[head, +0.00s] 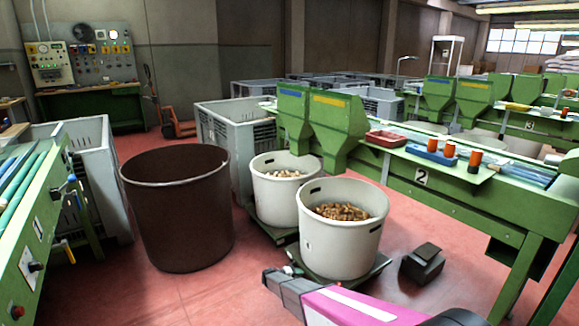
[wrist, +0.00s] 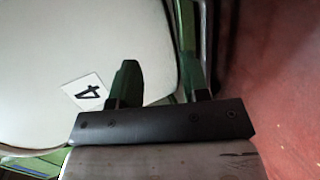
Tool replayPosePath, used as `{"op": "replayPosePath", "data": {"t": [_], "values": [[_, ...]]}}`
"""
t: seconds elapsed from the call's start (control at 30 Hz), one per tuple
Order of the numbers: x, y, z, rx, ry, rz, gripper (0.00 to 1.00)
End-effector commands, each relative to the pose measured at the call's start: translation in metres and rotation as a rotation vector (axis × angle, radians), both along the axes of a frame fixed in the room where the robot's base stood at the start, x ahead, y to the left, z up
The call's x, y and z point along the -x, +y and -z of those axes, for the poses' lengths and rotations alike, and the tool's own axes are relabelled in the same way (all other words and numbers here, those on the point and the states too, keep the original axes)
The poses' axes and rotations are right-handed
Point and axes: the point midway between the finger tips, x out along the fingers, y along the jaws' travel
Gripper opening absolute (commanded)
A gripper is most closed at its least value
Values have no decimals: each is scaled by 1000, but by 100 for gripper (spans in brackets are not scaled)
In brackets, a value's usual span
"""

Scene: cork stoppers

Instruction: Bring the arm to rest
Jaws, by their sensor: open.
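My arm shows at the bottom of the head view, with a magenta and white link and a grey end (head: 287,287) pointing left, low in front of the nearer white bin. In the wrist view my gripper (wrist: 160,82) has its two dark fingers apart, with nothing held between them. A large pale surface (wrist: 60,50) with a label reading 4 (wrist: 87,91) fills the left of that view behind the fingers. The nearer white bin (head: 335,240) holds brown cork stoppers (head: 342,212). The farther white bin (head: 284,205) holds paler stoppers.
A big brown tub (head: 180,225) stands left of the bins. Green machine 2 (head: 455,200) runs along the right, with red and blue trays on it. A small black box (head: 422,264) lies on the floor. Red floor (head: 130,300) is clear at the front left.

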Motion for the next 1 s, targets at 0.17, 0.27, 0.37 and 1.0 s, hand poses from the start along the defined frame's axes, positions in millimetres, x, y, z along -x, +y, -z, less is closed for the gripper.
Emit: {"op": "replayPosePath", "data": {"t": [0.17,0.27,0.37,1.0], "values": [[66,-70,-99,-196,96,171,42],[102,-97,-143,-322,146,248,42],[141,-119,-185,-455,189,312,42],[330,-148,-373,-1192,259,396,42]]}}
